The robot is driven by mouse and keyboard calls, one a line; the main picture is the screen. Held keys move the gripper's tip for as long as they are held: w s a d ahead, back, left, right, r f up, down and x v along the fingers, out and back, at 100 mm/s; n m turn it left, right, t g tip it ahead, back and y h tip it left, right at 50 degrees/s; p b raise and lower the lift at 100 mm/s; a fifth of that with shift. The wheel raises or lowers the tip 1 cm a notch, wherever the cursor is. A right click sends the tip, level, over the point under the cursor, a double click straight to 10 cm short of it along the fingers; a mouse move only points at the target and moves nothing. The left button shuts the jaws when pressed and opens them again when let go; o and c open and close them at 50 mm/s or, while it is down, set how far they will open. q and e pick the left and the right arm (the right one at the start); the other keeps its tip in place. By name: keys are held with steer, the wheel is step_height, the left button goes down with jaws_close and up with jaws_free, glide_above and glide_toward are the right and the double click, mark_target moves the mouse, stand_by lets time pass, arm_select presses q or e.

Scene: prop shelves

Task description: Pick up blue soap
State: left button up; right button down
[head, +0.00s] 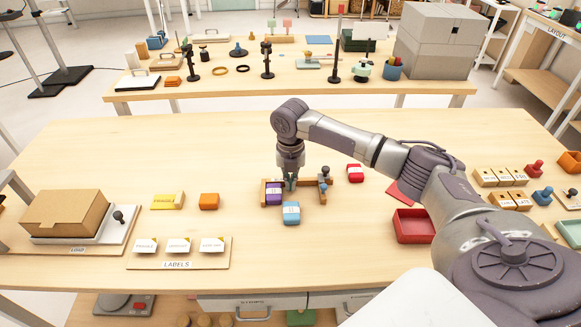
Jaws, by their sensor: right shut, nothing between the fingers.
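The blue soap (291,215), a light blue block with a white label, sits on the table at the front edge of a small wooden holder (318,184). My right gripper (291,185) points down just behind the blue soap, over the holder. It is shut and empty, and I cannot tell whether its tips touch anything. A purple soap (273,197) with a white label is at the holder's left, close to the gripper. A red soap (354,173) lies to the right, behind the holder. My left gripper is not in view.
An orange block (208,201) and a yellow fragile block (167,201) lie to the left. A labels board (180,261) is at front left, a cardboard box (65,213) at far left. A red tray (413,227) stands right. The table behind the holder is clear.

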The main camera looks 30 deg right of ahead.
mark_target(291, 203)
steer(key=shift+s+a+f+p, duration=0.25)
steer(key=shift+s+f+p, duration=0.05)
steer(key=shift+s+f, duration=0.1)
steer(key=shift+s+a+p, duration=0.2)
steer(key=shift+s+a, duration=0.25)
steer(key=shift+s, duration=0.25)
steer(key=shift+s+a+p, duration=0.2)
steer(key=shift+s+a, duration=0.2)
steer(key=shift+s, duration=0.25)
steer(key=shift+s+a+r+p, duration=0.25)
steer(key=shift+s+a+p, duration=0.25)
steer(key=shift+p, duration=0.65)
steer(key=shift+s+p, duration=0.35)
steer(key=shift+s+a+f, duration=0.1)
steer(key=shift+a+f, duration=0.05)
steer(key=shift+f, duration=0.1)
